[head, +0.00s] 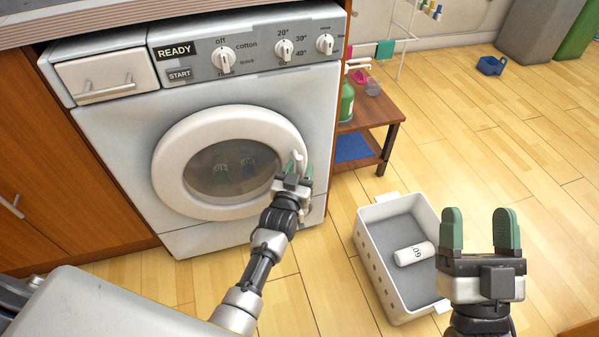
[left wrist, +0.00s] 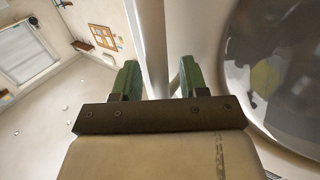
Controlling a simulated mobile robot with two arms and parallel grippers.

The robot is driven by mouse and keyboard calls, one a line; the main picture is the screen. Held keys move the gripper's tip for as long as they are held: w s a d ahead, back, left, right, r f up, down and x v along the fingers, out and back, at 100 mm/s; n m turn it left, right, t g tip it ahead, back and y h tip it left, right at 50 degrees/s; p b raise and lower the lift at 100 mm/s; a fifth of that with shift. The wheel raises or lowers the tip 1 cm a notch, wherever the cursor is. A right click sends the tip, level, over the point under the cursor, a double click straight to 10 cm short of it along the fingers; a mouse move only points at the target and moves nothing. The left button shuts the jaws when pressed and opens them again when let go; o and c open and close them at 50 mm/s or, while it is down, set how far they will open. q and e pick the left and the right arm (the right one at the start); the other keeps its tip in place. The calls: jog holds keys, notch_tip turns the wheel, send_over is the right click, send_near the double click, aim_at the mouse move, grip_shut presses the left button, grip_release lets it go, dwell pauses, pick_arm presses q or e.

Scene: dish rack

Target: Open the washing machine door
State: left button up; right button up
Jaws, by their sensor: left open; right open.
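The white washing machine (head: 110,130) stands at the left. Its round door (head: 172,165) has a white ring and dark glass (head: 225,170), and looks closed. A small white handle (head: 298,157) is on the right side of the ring. My left gripper (head: 292,175) is open at this handle. In the left wrist view, my left gripper's green fingers (left wrist: 158,80) stand either side of a pale upright bar (left wrist: 152,45), with the door glass (left wrist: 285,70) to the right. Contact cannot be told. My right gripper (head: 480,230) is open and empty above the floor at the right.
A white basket (head: 372,255) with a white cylinder (head: 414,254) in it stands on the floor between my grippers. A wooden side table (head: 378,118) with a green bottle (head: 346,100) is right of the machine. Floor (head: 480,150) beyond is mostly clear.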

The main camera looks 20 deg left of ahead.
pick_arm(q)
grip_shut()
dwell(0.4)
